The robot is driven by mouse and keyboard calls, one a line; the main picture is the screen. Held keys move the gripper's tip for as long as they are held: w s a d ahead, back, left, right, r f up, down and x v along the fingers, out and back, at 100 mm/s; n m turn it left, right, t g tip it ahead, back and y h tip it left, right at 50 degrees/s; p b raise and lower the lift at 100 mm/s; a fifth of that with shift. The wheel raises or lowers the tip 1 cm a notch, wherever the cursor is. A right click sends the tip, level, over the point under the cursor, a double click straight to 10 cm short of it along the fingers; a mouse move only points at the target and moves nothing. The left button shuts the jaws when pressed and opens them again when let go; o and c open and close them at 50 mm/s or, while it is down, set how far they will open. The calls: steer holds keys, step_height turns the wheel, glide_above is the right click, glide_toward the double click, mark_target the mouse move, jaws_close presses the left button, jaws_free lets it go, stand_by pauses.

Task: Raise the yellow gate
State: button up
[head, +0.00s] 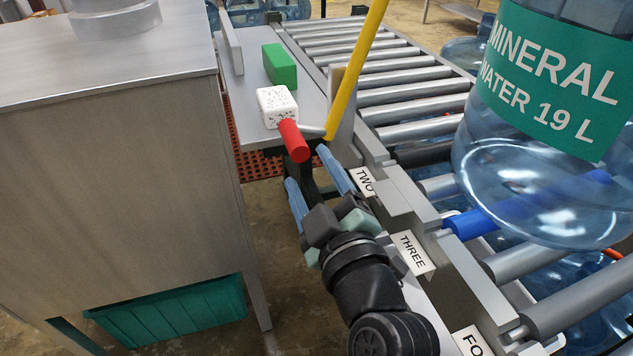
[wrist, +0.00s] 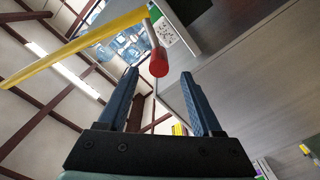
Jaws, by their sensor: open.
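The yellow gate (head: 357,68) is a long bar slanting up beside the roller conveyor. It also shows in the wrist view (wrist: 75,46). A red handle (head: 293,141) sits at the end of a short grey lever by the bar's lower end; the red handle also shows in the wrist view (wrist: 158,62), ahead of the fingertips. My gripper (head: 308,164) is open, its two blue fingers spread just below and in front of the red handle. Nothing is between the fingers. I cannot tell whether a finger touches the handle.
A large water jug (head: 545,115) stands on the conveyor at the right. Labels TWO, THREE (head: 412,252) and a partly cut one line the conveyor's edge. A white speckled block (head: 277,106) and a green block (head: 279,66) sit on a grey shelf. A metal cabinet (head: 130,170) stands left.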

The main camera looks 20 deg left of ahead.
steer(key=shift+v, duration=1.2)
